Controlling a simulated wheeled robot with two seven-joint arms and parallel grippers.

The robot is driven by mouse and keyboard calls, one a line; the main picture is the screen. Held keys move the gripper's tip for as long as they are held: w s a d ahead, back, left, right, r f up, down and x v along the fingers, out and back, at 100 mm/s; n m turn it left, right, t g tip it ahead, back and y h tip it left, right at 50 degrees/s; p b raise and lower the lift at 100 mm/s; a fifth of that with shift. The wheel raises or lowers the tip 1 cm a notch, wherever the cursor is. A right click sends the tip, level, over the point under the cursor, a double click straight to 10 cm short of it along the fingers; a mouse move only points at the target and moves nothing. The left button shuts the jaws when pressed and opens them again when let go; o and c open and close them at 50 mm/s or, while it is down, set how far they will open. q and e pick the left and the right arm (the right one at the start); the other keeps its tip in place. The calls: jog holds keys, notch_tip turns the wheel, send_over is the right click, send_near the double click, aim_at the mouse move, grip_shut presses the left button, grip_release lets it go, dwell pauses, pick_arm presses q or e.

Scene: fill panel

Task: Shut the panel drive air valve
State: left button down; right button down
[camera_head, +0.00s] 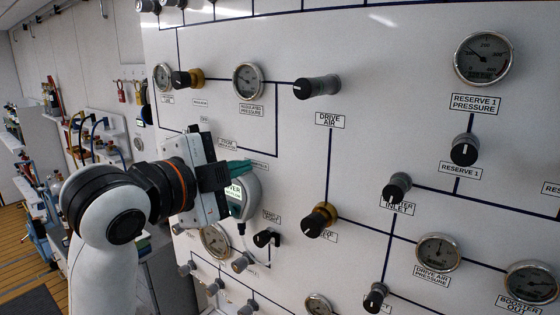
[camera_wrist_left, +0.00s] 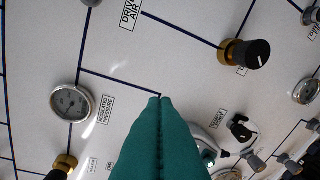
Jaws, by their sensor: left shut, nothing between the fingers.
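The drive air valve (camera_head: 317,87) is a black knob on a grey base on the white panel, above its DRIVE AIR label (camera_head: 330,120). In the left wrist view the DRIVE AIR label (camera_wrist_left: 130,14) is at the top, and only a sliver of the knob's base (camera_wrist_left: 92,2) shows at the edge. My left gripper (camera_head: 246,166) is below and left of this valve, apart from it. Its teal fingers (camera_wrist_left: 160,100) are shut with nothing between them, pointing at the panel. Whether the tips touch the panel, I cannot tell. My right gripper is not in view.
A regulated pressure gauge (camera_head: 248,81) and a brass-based knob (camera_head: 188,78) are left of the valve. Another brass-based knob (camera_head: 320,220) is below it. A digital display (camera_head: 240,195) sits just behind my left gripper. Bare panel lies between the fingers and the valve.

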aim_at(307, 88)
pick_arm(q)
jog(key=s+d+r+m+h, duration=0.2)
jog(key=s+r+m, duration=0.35)
jog(key=r, duration=0.45)
jog(key=x, duration=0.6)
jog(key=shift+w+d+r+t, duration=0.25)
jog(key=shift+t, duration=0.05)
jog(key=shift+n, duration=0.25)
jog(key=shift+s+d+r, duration=0.15)
jog(key=shift+d, duration=0.1)
jog(key=shift+a+r, duration=0.1)
jog(key=shift+r, duration=1.1)
dwell(0.4)
